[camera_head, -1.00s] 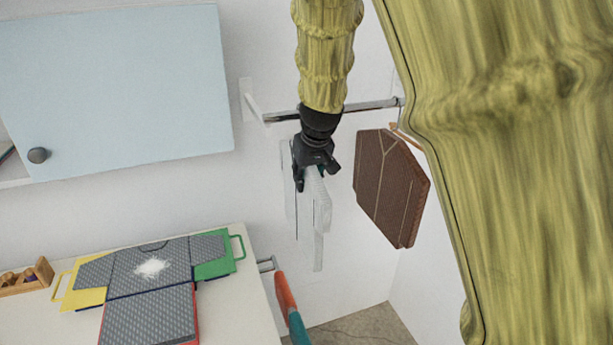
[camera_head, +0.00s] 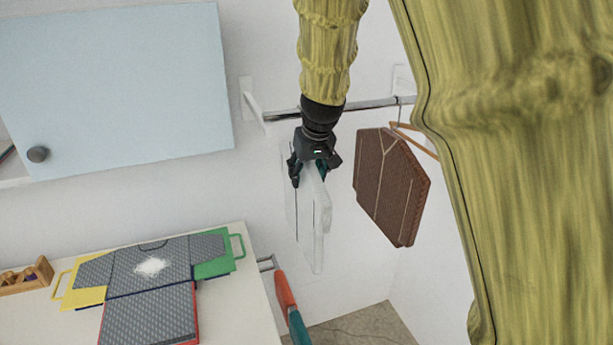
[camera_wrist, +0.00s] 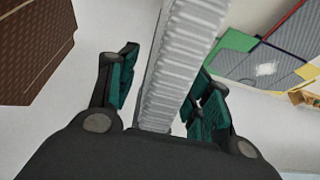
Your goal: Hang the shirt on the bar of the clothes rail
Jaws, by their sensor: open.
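The white-grey shirt (camera_head: 318,240) hangs edge-on below my gripper (camera_head: 309,177) in the head view. In the wrist view its ribbed side (camera_wrist: 182,60) runs up between the two dark green fingers of my gripper (camera_wrist: 165,95). The fingers are open, one on each side of the shirt, with a gap visible on the left. The metal bar (camera_head: 372,104) of the clothes rail passes behind my wrist, above the shirt. The top of the shirt and any hook are hidden by my gripper, so I cannot tell whether it rests on the bar.
A brown shirt (camera_head: 388,190) hangs on a wooden hanger (camera_head: 420,143) to the right, close to my gripper. At left are a blue cabinet door (camera_head: 115,90) and a table (camera_head: 262,318) with a colourful folding board (camera_head: 148,318). An orange-and-teal object (camera_head: 286,297) is beside the table.

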